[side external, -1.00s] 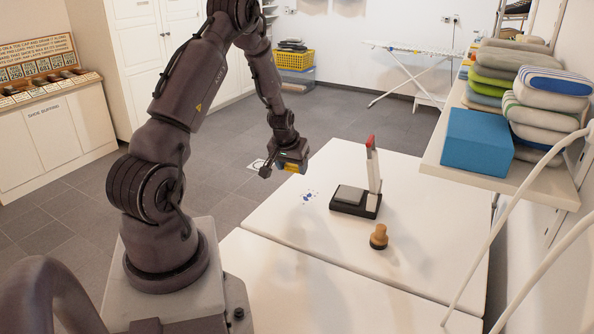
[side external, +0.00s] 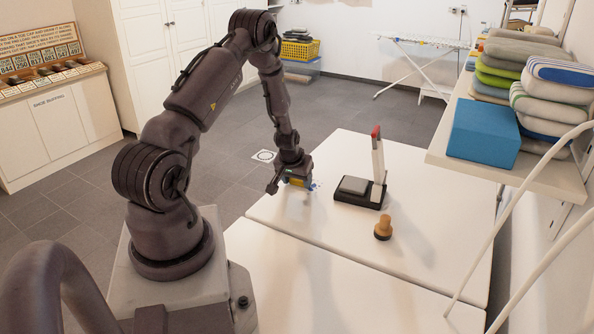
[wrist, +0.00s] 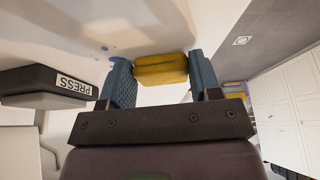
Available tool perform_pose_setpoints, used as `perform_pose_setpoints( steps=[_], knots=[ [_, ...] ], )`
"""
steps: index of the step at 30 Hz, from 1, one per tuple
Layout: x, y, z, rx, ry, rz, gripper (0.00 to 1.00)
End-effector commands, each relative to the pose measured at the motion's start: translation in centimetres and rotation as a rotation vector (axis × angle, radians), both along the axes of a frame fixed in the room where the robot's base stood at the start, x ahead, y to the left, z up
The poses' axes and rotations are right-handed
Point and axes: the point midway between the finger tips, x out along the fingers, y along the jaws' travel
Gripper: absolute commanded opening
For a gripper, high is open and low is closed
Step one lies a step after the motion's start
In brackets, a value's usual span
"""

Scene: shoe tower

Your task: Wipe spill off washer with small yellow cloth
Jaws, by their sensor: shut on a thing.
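The small yellow cloth (wrist: 160,69) is pinched between the two blue-grey fingers of my gripper (wrist: 160,80) in the wrist view. In the side view my gripper (side external: 298,182) is low over the far left part of the white washer top (side external: 420,239). I cannot tell whether the cloth touches the top. The blue spill shows as a few spots (side external: 316,185) just right of my gripper; the rest is hidden behind it. In the wrist view a blue spot (wrist: 108,50) lies beside the cloth, near the left finger.
A black device with a grey pad (side external: 354,186) and an upright red-tipped white part (side external: 378,158) stands right of my gripper. A wooden-handled stamp or brush (side external: 383,228) stands nearer. A shelf with a blue box (side external: 484,134) and folded cloths overhangs the right side.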

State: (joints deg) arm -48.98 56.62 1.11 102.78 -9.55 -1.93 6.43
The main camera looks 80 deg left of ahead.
Motion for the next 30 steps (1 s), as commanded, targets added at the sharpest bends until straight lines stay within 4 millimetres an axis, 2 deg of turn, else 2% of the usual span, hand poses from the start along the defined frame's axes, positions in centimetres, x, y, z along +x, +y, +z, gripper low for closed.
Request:
perform_pose_setpoints(
  steps=[1, 5, 13, 26, 27, 29, 30],
  knots=[
    [0.6, -0.5, 0.5, 0.002, -0.002, -0.005, 0.38],
    [1.3, -1.4, -0.1, -0.002, 0.001, -0.004, 0.38],
    [2.9, -3.0, 0.2, 0.0, 0.0, -0.001, 0.38],
    [-0.2, 0.1, -0.2, -0.002, 0.001, 0.004, 0.38],
    [0.2, 0.3, 0.3, 0.0, -0.001, 0.0, 0.38],
    [0.6, 0.7, -0.2, 0.0, 0.001, -0.002, 0.38],
    [1.0, 0.2, 0.3, 0.0, 0.0, -0.004, 0.38]
  ],
)
